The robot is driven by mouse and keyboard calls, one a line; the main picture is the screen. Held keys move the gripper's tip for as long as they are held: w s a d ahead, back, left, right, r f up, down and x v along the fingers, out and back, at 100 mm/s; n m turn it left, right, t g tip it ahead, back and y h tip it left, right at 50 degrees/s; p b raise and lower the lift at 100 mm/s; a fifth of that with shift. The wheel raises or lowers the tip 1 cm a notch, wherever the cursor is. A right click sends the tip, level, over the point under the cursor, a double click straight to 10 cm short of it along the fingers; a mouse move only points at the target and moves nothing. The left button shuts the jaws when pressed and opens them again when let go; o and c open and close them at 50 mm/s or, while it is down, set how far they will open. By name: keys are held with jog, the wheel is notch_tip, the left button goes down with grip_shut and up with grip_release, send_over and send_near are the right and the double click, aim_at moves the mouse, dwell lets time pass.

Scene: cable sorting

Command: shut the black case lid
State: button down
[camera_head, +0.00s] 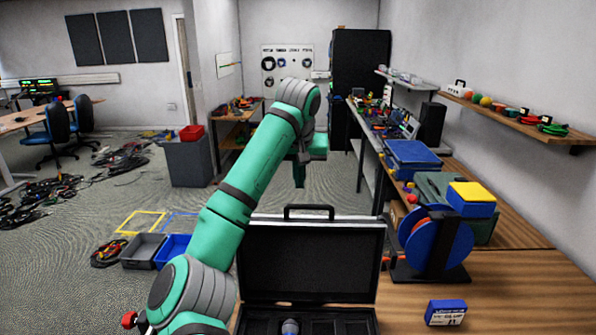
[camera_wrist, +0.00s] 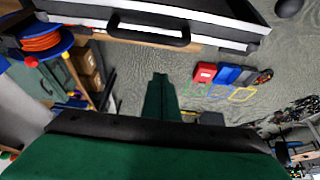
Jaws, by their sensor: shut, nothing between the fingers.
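The black case stands open on the wooden table, its lid (camera_head: 308,258) raised about upright, with a handle (camera_head: 308,207) on its top edge. The lower part of the case shows at the bottom of the head view, with dark compartments and a small grey and blue item (camera_head: 290,327) in it. In the wrist view the silver-edged case (camera_wrist: 225,38) and its handle (camera_wrist: 150,35) are at the top. My gripper (camera_head: 299,183) appears above the lid's top edge, on its far side and apart from it. Its fingers (camera_wrist: 161,80) are closed together and empty.
A blue cable reel (camera_head: 437,243) and a small blue box (camera_head: 446,312) stand right of the case. A yellow-topped blue box (camera_head: 471,199) is behind the reel. Grey (camera_head: 143,251) and blue bins (camera_head: 172,254) stand on the floor left of my arm. Open floor lies beyond the case.

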jog(key=shift+s+f, duration=0.65)
jog(key=shift+f, duration=0.25)
jog(key=shift+s+f, duration=0.6)
jog(key=shift+f, duration=0.3)
